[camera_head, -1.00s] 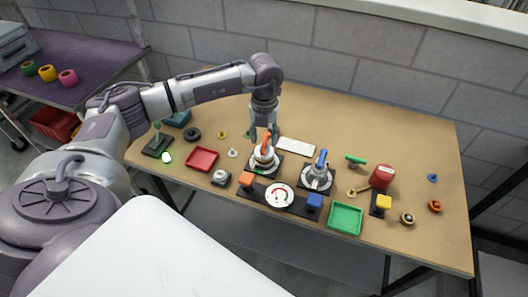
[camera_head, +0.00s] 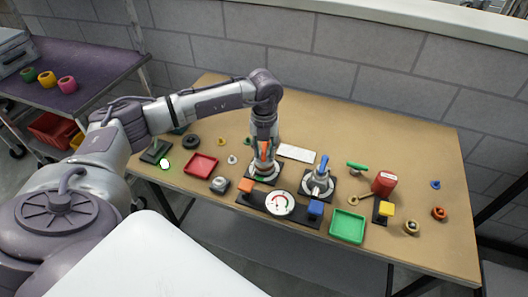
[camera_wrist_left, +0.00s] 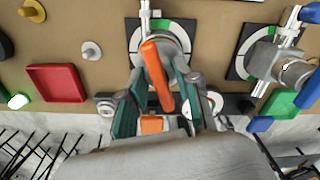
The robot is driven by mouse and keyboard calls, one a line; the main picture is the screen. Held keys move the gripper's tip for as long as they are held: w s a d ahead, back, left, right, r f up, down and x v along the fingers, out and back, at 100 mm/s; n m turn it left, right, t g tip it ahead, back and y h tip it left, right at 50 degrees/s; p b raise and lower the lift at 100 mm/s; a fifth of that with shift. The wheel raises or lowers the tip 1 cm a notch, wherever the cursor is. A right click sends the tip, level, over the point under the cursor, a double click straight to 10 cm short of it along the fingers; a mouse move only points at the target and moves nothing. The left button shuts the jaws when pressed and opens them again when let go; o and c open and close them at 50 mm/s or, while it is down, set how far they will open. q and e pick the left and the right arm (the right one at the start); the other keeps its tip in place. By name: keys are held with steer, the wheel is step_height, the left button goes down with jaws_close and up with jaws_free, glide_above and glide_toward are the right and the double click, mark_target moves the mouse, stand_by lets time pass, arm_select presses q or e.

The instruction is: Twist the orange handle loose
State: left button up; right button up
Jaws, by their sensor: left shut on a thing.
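The orange handle (camera_wrist_left: 158,75) sits on a grey valve on a square black-and-white base with a green mark, seen in the left wrist view. In the head view the orange handle (camera_head: 265,152) is mostly covered by my left gripper (camera_head: 264,148). In the left wrist view the two teal fingers of my left gripper (camera_wrist_left: 157,92) stand on either side of the handle, shut on it. My right gripper is in neither view.
A second valve with a blue handle (camera_head: 322,165) stands to the right. A dial gauge (camera_head: 280,203) lies in front, between an orange block (camera_head: 246,185) and a blue block (camera_head: 315,208). A red tray (camera_head: 201,165) and green tray (camera_head: 347,226) lie nearby.

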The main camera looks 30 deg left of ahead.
arm_select(q)
steer(key=n+p, duration=0.2)
steer(key=n, duration=0.3)
steer(key=shift+n, duration=0.4)
steer(key=n+p, duration=0.1)
steer(key=n, duration=0.3)
steer(key=shift+p, duration=0.4)
steer(key=n+p, duration=0.2)
steer(key=n, duration=0.2)
steer(key=shift+r+n, duration=0.1)
steer(key=shift+n, duration=0.3)
steer(key=n+p, duration=0.2)
steer(key=n, duration=0.1)
steer(key=shift+n, duration=0.3)
steer(key=shift+n+p, duration=0.4)
steer(key=shift+p, duration=0.1)
steer(key=shift+n, duration=0.3)
steer(key=o, duration=0.8)
steer(key=shift+c, duration=0.2)
